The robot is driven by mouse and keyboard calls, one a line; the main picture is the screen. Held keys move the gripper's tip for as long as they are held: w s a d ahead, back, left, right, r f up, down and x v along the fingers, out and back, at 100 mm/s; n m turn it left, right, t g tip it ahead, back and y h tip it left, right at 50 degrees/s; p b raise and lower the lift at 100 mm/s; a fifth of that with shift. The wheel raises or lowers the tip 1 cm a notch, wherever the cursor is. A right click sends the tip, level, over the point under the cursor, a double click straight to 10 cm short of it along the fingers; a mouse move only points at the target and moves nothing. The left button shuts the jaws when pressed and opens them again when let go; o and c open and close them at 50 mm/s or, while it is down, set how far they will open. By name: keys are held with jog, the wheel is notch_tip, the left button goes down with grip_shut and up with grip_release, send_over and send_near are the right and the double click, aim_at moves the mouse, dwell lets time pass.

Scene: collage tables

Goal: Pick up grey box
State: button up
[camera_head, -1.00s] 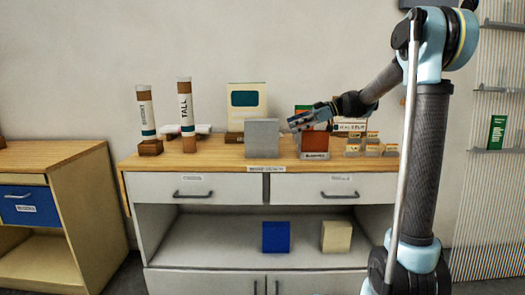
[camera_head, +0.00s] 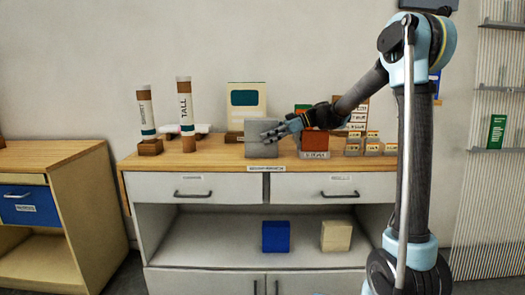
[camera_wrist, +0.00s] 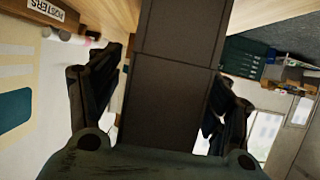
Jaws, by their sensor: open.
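In the wrist view the box (camera_wrist: 172,95) is a dark grey block running up the middle, with one finger on each side. I cannot tell whether either finger touches it.
A cream and teal board (camera_head: 247,97) stands behind the box. An orange-brown block (camera_head: 315,143) and small labelled blocks (camera_head: 372,146) stand to the right. Two labelled tubes (camera_head: 186,107) stand to the left. A blue box (camera_head: 275,237) and a cream box (camera_head: 336,236) sit on the shelf below.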

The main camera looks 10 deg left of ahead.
jog(key=shift+x, duration=0.8)
jog(key=shift+s, duration=0.1)
jog(key=c, duration=1.6)
jog(key=shift+r, duration=0.1)
